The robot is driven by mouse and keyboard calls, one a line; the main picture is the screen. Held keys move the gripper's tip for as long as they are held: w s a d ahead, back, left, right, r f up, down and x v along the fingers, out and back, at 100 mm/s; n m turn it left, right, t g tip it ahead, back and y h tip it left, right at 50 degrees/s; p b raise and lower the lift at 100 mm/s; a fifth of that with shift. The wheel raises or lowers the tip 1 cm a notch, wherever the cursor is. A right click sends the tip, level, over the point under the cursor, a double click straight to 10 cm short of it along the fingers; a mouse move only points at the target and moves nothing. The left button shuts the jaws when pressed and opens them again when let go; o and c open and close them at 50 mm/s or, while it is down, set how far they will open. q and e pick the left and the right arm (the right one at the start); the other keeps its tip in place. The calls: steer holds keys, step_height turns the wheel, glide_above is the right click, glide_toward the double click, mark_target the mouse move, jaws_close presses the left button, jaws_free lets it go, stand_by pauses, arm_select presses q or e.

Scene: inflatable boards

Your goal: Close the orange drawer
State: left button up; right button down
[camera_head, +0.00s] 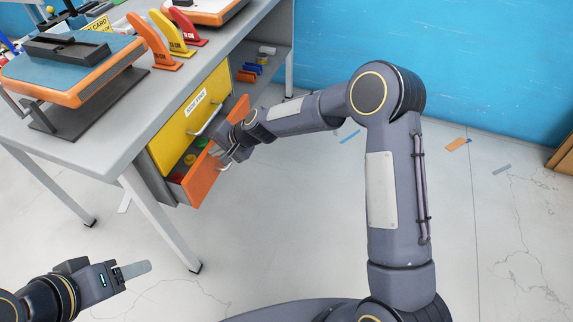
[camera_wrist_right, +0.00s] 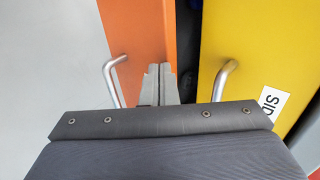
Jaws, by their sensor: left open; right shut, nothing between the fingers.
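The orange drawer (camera_head: 205,180) is pulled out under the workbench, below the yellow drawer (camera_head: 189,122). Green and red items show inside it. My right gripper (camera_head: 226,154) is at the orange drawer's front, by its upper edge. In the right wrist view the shut fingers (camera_wrist_right: 160,84) lie over the orange front (camera_wrist_right: 136,32), between its silver handle (camera_wrist_right: 112,78) and the yellow drawer's handle (camera_wrist_right: 224,80). Whether they touch the front is not clear. My left gripper (camera_head: 134,271) is open and empty above the floor at lower left.
A bench leg (camera_head: 165,220) stands left of the drawer. Floor right of my right arm is mostly clear, with small scraps (camera_head: 457,145).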

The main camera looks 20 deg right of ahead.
arm_select(q)
steer(key=shift+w+a+r, duration=0.2)
steer(key=shift+w+a, duration=0.05)
steer(key=shift+a, duration=0.1)
arm_select(e)
steer(key=shift+w+a, duration=0.6)
steer(key=shift+a, duration=0.2)
